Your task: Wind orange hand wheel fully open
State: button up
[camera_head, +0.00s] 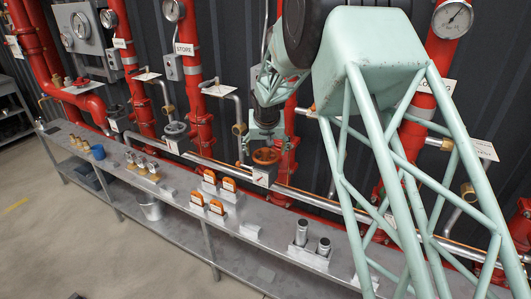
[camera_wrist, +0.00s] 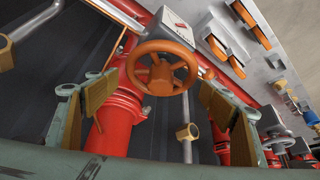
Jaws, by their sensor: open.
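The orange hand wheel (camera_head: 266,155) sits on a grey box mounted on the pipework, near the middle of the head view. In the wrist view the orange hand wheel (camera_wrist: 162,67) shows its spokes and hub, tilted, in front of a red pipe. My gripper (camera_wrist: 150,108) is open, with its two tan-padded fingers spread to the left and right. The wheel lies beyond and between the fingers, and I see no contact. In the head view my gripper (camera_head: 264,132) is just above the wheel, its fingertips partly hard to make out.
A long grey bench (camera_head: 190,185) runs below the pipes with orange-handled items (camera_head: 213,190), metal cylinders (camera_head: 302,232) and a blue cup (camera_head: 98,152). Grey hand wheels (camera_head: 174,129) stand left of the orange one. Red vertical pipes (camera_head: 196,80) stand close around my arm.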

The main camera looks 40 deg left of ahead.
jog(key=shift+f+m+t+h+b, duration=0.1)
jog(key=shift+m+t+h+b, duration=0.2)
jog(key=shift+m+b, duration=1.05)
jog(key=shift+f+m+t+h+b, duration=0.1)
jog(key=shift+m+h+b, duration=0.25)
jog(key=shift+b, duration=2)
jog(key=shift+m+h+b, duration=0.25)
jog(key=shift+m+b, duration=0.05)
jog(key=shift+b, duration=0.25)
jog(key=shift+r+m+h+b, duration=0.1)
jog(key=shift+m+h+b, duration=0.2)
jog(key=shift+m+b, duration=0.15)
jog(key=c, duration=0.9)
jog(key=shift+d, duration=0.1)
